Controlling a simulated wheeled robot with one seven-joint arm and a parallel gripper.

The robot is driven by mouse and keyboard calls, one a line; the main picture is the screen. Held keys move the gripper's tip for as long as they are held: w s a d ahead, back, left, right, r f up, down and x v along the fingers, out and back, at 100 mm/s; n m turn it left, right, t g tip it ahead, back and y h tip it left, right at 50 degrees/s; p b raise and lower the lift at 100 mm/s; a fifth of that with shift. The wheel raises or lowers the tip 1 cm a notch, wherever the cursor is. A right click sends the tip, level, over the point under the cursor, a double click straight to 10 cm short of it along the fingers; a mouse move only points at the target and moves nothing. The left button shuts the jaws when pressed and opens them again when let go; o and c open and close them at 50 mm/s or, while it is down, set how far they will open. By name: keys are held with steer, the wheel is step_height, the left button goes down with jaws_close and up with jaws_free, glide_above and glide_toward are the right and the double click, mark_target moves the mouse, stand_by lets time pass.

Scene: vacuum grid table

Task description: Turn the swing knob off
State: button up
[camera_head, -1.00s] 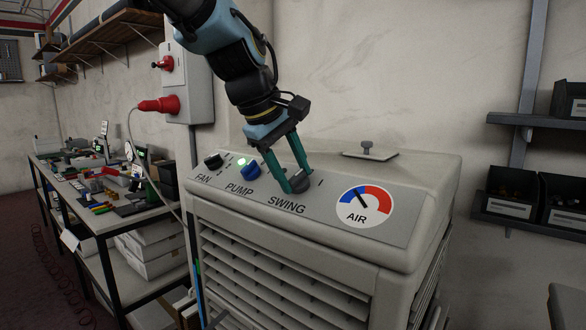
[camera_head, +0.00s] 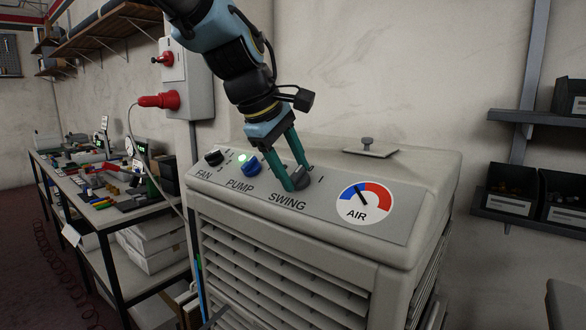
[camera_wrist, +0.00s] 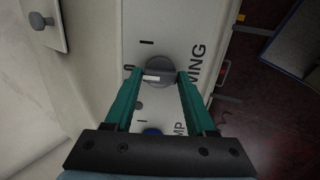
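The swing knob (camera_head: 300,181) is a dark round knob above the SWING label, on the sloped panel of the grey cooler. In the wrist view the knob (camera_wrist: 160,70) has a white mark on its left, lower part; an O is to its left and an I above-left. My gripper (camera_head: 299,181) reaches down over the knob with its two green fingers. In the wrist view the gripper (camera_wrist: 160,76) has one fingertip at each side of the knob, seemingly touching it. The fingers hide part of the knob in the head view.
An AIR gauge (camera_head: 364,204) is to the right. A lid with a small handle (camera_head: 369,148) lies behind on the cooler (camera_head: 425,172).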

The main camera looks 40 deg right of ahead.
steer(key=o, duration=0.4)
steer(key=shift+r, duration=0.1)
steer(key=b+v, duration=0.2)
steer(key=v, duration=0.8)
steer(key=shift+a+r, duration=0.25)
steer(key=w+a+f+m+t+y, duration=0.1)
steer(key=w+a+f+y, duration=0.2)
steer(key=w+a+f, duration=1.05)
steer(key=s+a+f+m+y, duration=0.1)
steer(key=a+f, duration=0.5)
steer(key=a, duration=0.1)
steer(key=s+a+f+m+y, duration=0.1)
steer(key=a+f, duration=0.4)
steer(key=a, duration=0.2)
steer(key=s+a+f+m, duration=0.1)
steer(key=s+a+f, duration=0.1)
steer(key=a+f, duration=0.4)
steer(key=shift+a+f+y, duration=0.35)
steer(key=shift+a+y, duration=0.05)
steer(key=shift+a, duration=0.45)
